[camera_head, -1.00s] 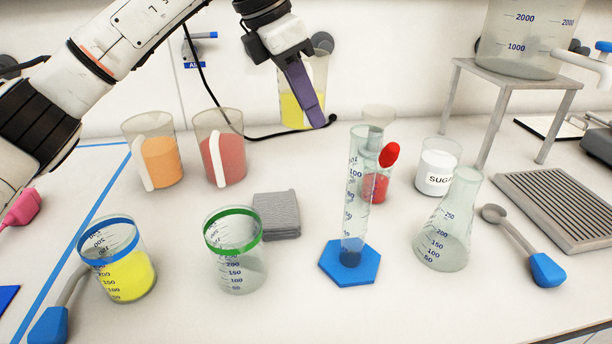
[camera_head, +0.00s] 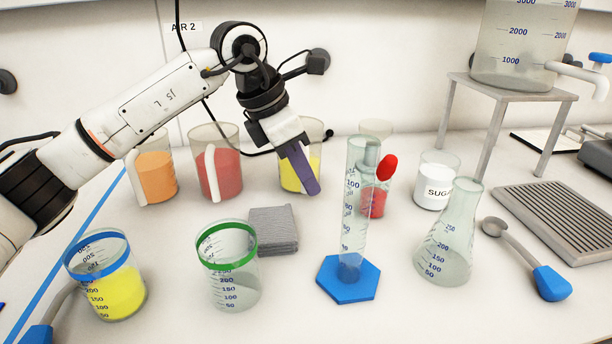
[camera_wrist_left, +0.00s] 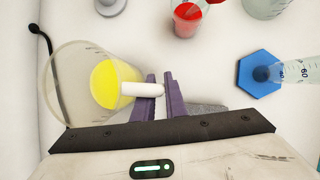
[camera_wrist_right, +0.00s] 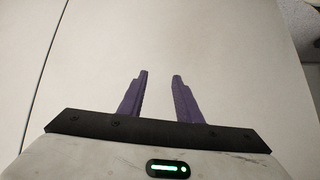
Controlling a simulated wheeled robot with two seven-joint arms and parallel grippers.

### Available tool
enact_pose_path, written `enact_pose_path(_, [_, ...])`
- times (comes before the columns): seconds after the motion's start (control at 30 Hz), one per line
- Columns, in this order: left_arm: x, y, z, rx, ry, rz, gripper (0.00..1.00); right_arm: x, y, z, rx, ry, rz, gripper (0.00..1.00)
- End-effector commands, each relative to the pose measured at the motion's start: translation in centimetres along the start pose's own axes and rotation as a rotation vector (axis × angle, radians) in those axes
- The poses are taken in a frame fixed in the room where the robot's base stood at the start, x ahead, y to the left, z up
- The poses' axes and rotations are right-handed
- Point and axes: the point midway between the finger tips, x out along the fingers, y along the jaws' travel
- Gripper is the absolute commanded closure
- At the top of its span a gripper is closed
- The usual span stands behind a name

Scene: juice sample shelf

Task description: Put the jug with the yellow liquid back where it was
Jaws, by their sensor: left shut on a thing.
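The jug with the yellow liquid (camera_head: 291,176) is at the back of the counter, to the right of the red jug (camera_head: 220,172) and the orange jug (camera_head: 158,178). My left gripper (camera_head: 309,190) is shut on its white handle, which shows between the purple fingers in the left wrist view (camera_wrist_left: 135,89). The gripper partly hides the jug in the head view. I cannot tell whether its base touches the counter. My right gripper (camera_wrist_right: 160,75) is open and empty in the right wrist view, and out of the head view.
In front are a blue-rimmed beaker (camera_head: 117,290) with yellow liquid, a green-rimmed beaker (camera_head: 232,280), a grey cloth stack (camera_head: 273,230) and a measuring cylinder on a blue base (camera_head: 348,280). A sugar jar (camera_head: 434,190) and flask (camera_head: 447,245) stand right.

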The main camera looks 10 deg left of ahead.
Motion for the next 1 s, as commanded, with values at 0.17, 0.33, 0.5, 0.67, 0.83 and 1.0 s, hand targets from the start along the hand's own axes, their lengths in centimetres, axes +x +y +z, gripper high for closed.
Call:
enact_pose_path(0.17, [0.3, 0.0, -0.1, 0.001, -0.002, 0.001, 1.0, 0.2, 0.1, 0.2, 0.0, 0.0, 0.0, 0.69])
enact_pose_path(0.33, [0.2, 0.0, -0.1, 0.0, 0.001, -0.001, 0.7, 0.1, 0.1, 0.1, -0.001, -0.001, 0.001, 0.69])
enact_pose_path(0.5, [0.2, 0.0, -0.1, 0.0, 0.0, 0.0, 0.7, 0.1, 0.1, 0.1, -0.002, 0.0, 0.001, 0.69])
enact_pose_path(0.67, [-0.9, 0.1, 0.1, 0.0, -0.002, 0.001, 0.7, -0.1, 0.1, -0.1, -0.003, 0.0, 0.001, 0.69])
enact_pose_path(0.83, [-4.2, 0.1, 0.1, -0.001, -0.003, 0.003, 0.7, -0.3, 0.1, -0.3, -0.004, 0.001, 0.001, 0.69])
enact_pose_path(1.0, [-7.9, 0.1, 0.1, -0.001, -0.003, 0.003, 0.7, -0.5, 0.0, -0.5, -0.005, 0.001, 0.002, 0.69])
